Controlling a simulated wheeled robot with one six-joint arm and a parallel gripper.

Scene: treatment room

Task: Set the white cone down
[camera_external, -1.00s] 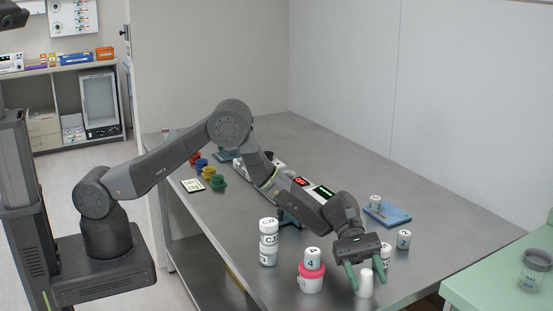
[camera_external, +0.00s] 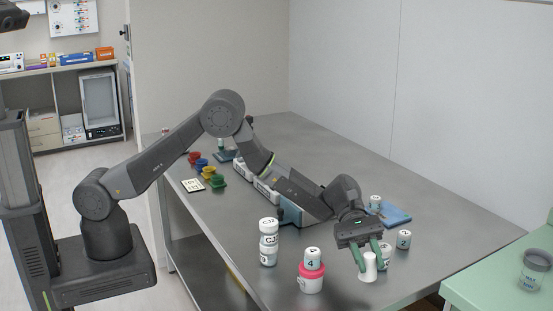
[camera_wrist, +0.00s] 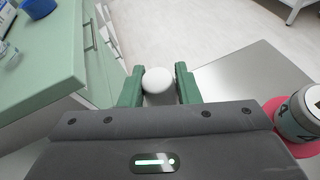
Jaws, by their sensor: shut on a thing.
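The white cone (camera_external: 368,267) is near the front right edge of the grey table in the external view, small and plain white. My gripper (camera_external: 370,264) is shut on it, with one green finger on each side. In the wrist view the rounded white top of the cone (camera_wrist: 158,80) sits between the two green fingers of my gripper (camera_wrist: 159,88). Its lower end is hidden there. I cannot tell whether the cone touches the table or hangs just above it.
A numbered jar (camera_external: 384,256) stands close right of the cone, with another jar (camera_external: 404,239) beyond. A blue tray (camera_external: 395,216) lies behind. A green counter (camera_external: 500,285) is at right.

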